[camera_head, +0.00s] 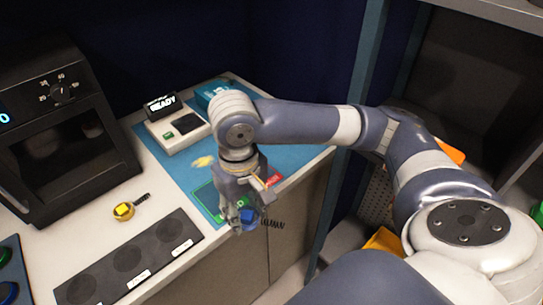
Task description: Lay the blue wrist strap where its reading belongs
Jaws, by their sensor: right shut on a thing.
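The blue wrist strap (249,215) with its dark coiled cord (273,223) is between the fingers of my right gripper (241,222). The gripper is shut on it and points down near the front edge of the blue mat (183,166). Part of the strap is hidden by the fingers. A green patch (206,199) lies just left of the gripper and a red patch (274,181) to its right. A white tester (178,133) with a display reading READY (162,103) stands at the back of the mat. My left gripper is not in view.
A yellow wrist strap (124,211) lies on the white counter. A dark strip (92,272) with three round recesses and small labels runs along the front. A black oven-like unit (60,135) stands at the left.

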